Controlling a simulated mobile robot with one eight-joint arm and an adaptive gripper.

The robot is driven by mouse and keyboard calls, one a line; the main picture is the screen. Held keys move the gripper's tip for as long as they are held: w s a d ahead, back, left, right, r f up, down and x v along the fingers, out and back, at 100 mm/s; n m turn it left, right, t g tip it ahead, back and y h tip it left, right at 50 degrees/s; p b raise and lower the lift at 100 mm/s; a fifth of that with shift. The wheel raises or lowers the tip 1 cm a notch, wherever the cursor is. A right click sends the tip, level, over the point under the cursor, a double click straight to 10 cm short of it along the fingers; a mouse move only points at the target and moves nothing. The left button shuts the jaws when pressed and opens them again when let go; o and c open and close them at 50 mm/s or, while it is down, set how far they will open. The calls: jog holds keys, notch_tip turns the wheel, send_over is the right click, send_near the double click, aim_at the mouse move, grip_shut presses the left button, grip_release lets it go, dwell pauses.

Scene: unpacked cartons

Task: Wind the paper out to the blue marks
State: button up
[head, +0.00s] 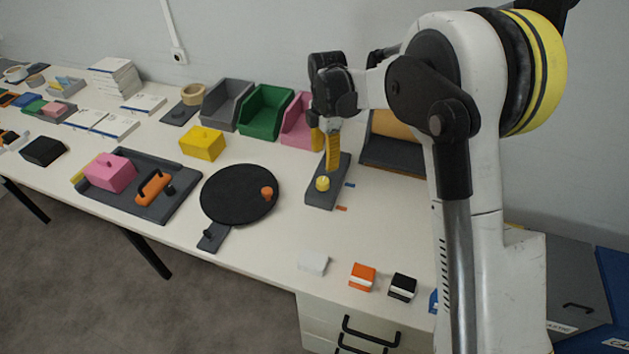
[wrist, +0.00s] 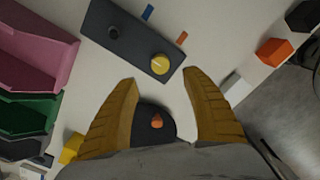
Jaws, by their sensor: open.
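A dark grey plate (head: 318,199) with a yellow knob (head: 322,183) lies on the table. In the wrist view, the plate (wrist: 105,15) shows the yellow knob (wrist: 160,64) at one end and a small dark round part nearer its middle. A blue mark (head: 350,184) and an orange mark (head: 342,208) lie beside it; the wrist view shows the blue mark (wrist: 148,11) and orange mark (wrist: 182,38) too. A tan roll (head: 396,125) sits in a dark stand, partly hidden by my arm. My gripper (head: 325,160) is open and empty above the plate; its fingertips (wrist: 158,80) show spread apart.
A black round turntable (head: 235,190) with an orange knob lies left of the plate. Grey, green (head: 265,112) and pink bins stand behind. White, orange (head: 362,276) and black blocks sit near the front edge. Bare table lies between plate and blocks.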

aim_at(324, 180)
notch_tip(324, 180, down, 11)
jog(key=b, duration=0.3)
jog(key=shift+r+b, duration=0.15)
jog(key=shift+b, duration=0.2)
jog(key=c, duration=1.2)
